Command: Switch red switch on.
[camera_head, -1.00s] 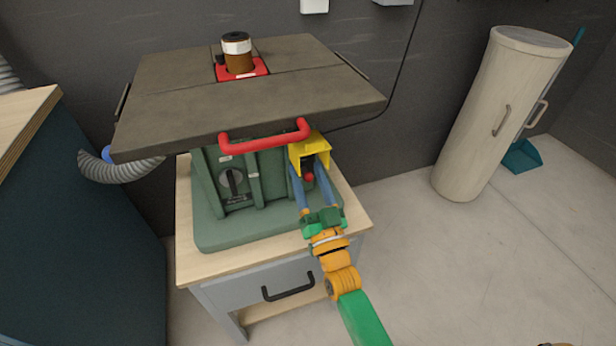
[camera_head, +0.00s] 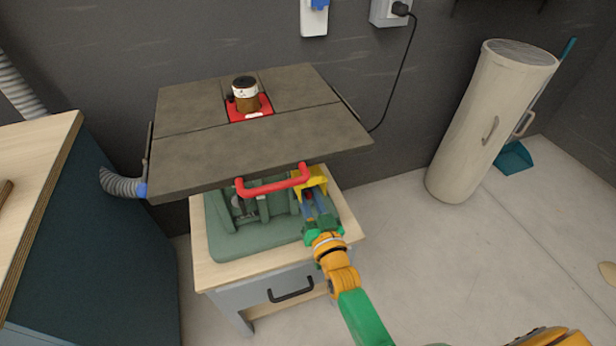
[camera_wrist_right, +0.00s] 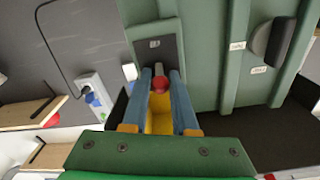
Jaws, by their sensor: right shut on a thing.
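The red switch (camera_wrist_right: 160,84) is a small red knob on a dark plate on the green machine body, beside a yellow cover (camera_wrist_right: 160,122). In the head view the red switch (camera_head: 308,193) shows only in part, below the yellow cover (camera_head: 314,181) at the machine's front right. My right gripper (camera_wrist_right: 161,78) has one blue finger on each side of the red knob and is shut on it. In the head view my right gripper (camera_head: 311,199) reaches up to the switch from the front and partly hides it. My left gripper is not in view.
The machine stands on a wooden-topped cabinet (camera_head: 225,275). A blue cabinet (camera_head: 110,250) is at left.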

